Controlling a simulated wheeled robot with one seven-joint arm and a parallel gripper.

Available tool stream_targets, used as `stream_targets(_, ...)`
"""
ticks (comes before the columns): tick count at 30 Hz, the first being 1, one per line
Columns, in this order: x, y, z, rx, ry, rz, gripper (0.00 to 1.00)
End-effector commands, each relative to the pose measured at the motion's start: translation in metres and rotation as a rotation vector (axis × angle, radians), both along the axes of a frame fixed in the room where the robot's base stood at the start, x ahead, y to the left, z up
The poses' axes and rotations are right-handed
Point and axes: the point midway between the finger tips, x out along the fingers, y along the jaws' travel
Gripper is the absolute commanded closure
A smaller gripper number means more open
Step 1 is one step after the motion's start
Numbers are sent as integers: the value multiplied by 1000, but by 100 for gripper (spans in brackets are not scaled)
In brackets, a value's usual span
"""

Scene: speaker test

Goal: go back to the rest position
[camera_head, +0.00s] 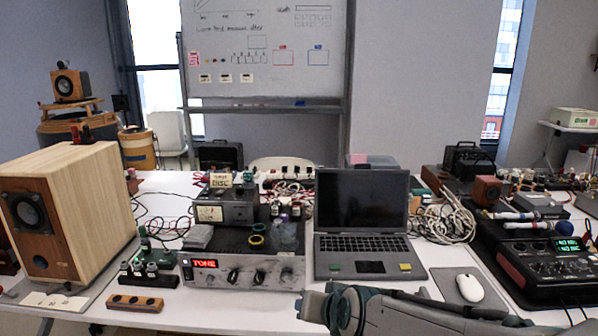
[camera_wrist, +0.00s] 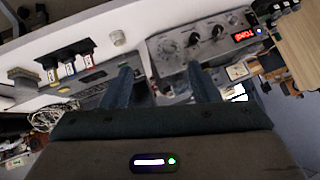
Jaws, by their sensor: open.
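My gripper (camera_wrist: 162,75) shows in the wrist view with its two blue-grey fingers apart and nothing held between them. Beyond the fingertips lie the white table and the front of the grey tone unit with its red TONE display (camera_wrist: 243,35), seen turned over. In the head view my grey-green arm (camera_head: 400,315) lies low across the bottom, right of centre, in front of the laptop. In that view I cannot make out the fingertips clearly.
A laptop (camera_head: 362,225) stands open mid-table, with the tone unit (camera_head: 243,272) to its left and a mouse (camera_head: 469,288) to its right. A large wooden speaker (camera_head: 65,210) stands left; a black mixer (camera_head: 535,262) stands right. A small wooden block (camera_head: 135,303) lies near the front edge.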

Motion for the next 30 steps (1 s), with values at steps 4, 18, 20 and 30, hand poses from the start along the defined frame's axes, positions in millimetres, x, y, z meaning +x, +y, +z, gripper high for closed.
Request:
stream_targets(4, -37, -37, 42, -104, 159, 28, 45)
stream_targets(18, -132, -111, 87, -313, 528, 28, 45)
stream_targets(20, -133, -112, 87, -314, 532, 27, 45)
stream_targets(30, -133, -112, 87, -314, 532, 27, 45)
